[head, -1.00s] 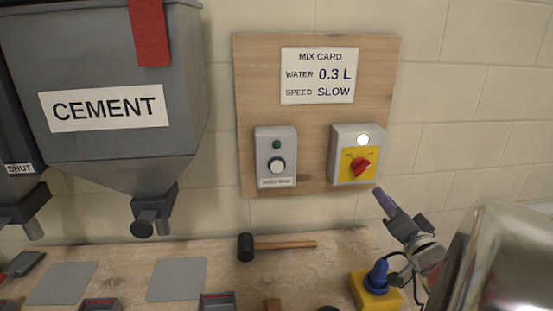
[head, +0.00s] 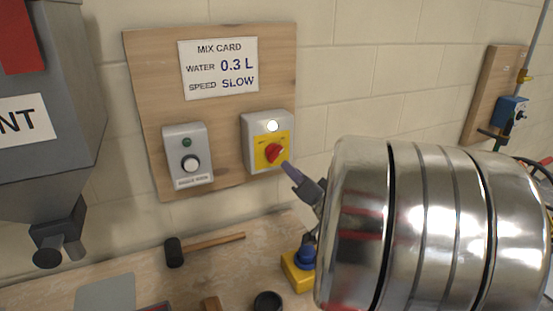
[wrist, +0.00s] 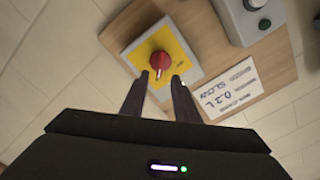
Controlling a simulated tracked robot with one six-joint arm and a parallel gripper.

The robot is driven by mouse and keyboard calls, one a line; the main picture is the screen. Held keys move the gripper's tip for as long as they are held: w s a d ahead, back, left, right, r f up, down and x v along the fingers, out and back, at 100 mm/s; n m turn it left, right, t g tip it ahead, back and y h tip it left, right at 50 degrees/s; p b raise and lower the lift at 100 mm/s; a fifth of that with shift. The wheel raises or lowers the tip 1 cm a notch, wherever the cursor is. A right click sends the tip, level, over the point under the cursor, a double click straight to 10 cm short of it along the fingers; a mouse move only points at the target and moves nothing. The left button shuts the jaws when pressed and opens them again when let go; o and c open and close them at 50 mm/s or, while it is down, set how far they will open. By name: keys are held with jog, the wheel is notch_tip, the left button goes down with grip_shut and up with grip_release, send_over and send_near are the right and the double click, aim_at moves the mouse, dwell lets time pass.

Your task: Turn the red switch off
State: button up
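The red switch (head: 274,153) is a rotary knob on a yellow plate of a grey box (head: 251,128), on a wooden wall board. A white lamp (head: 272,126) above it is lit. The plate's lettering is too small to read. My gripper (head: 290,169) is just below and right of the knob in the head view. In the wrist view my gripper (wrist: 160,78) is open, with its fingertips apart and the red knob (wrist: 160,62) just beyond and between them. A white mark on the knob points toward the gripper. I cannot tell whether the fingers touch it.
A grey box (head: 188,160) with a green lamp and round knob is left of the switch, below the mix card (head: 219,67). A mallet (head: 205,245) and yellow box (head: 297,270) are on the bench. Shiny banded metal, perhaps mine, hides much of my arm.

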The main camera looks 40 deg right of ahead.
aim_at(278, 156)
jog(key=x, duration=0.9)
jog(key=shift+c, duration=0.4)
grip_shut()
